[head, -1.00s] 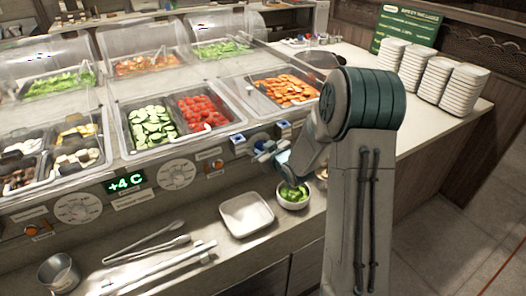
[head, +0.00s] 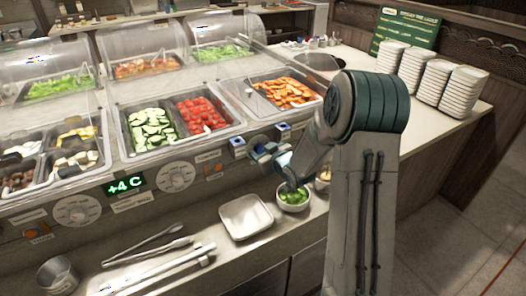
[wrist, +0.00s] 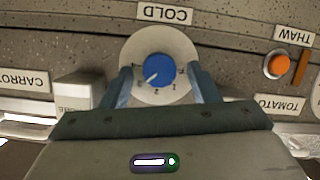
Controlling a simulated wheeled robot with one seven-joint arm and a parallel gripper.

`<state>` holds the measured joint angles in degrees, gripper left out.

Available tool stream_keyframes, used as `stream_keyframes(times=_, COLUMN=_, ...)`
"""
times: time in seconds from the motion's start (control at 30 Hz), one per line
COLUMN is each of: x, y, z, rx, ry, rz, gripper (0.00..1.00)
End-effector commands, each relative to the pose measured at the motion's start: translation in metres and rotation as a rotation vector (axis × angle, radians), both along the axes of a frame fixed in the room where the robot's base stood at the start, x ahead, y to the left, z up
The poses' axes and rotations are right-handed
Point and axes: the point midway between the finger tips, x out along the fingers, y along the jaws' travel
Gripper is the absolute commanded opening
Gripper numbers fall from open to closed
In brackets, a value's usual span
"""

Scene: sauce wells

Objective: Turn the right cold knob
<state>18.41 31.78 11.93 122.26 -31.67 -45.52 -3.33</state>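The right cold knob (wrist: 158,69) is a round blue knob with a white pointer mark on a pale dial plate. My gripper (wrist: 163,84) is open, with one blue-grey finger on each side of the knob and clear gaps between. I cannot tell how deep the fingertips reach. In the head view my gripper (head: 268,152) is at the counter's front panel, and my arm and gripper hide the knob.
An orange THAW knob (wrist: 279,65) is beside the dial. A white block (wrist: 76,94) is on its other side. Below my gripper, a bowl of greens (head: 293,199) and a square white dish (head: 245,217) stand on the ledge. A green +4 C display (head: 125,184) is farther left.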

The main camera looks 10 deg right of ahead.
Motion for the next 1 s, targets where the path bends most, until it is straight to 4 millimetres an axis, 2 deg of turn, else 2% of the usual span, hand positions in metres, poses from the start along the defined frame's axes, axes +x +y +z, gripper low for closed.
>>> stream_keyframes(times=0.17, x=-0.003, y=-0.001, z=0.002, rx=-0.001, ry=-0.001, rz=0.000, gripper=0.55)
stream_keyframes(times=0.27, x=-0.011, y=-0.004, z=0.004, rx=-0.002, ry=-0.001, rz=0.000, gripper=0.55)
stream_keyframes(times=0.8, x=-0.099, y=-0.031, z=0.035, rx=-0.002, ry=-0.002, rz=-0.002, gripper=0.55)
stream_keyframes(times=1.0, x=-0.119, y=-0.038, z=0.041, rx=-0.002, ry=-0.001, rz=-0.002, gripper=0.55)
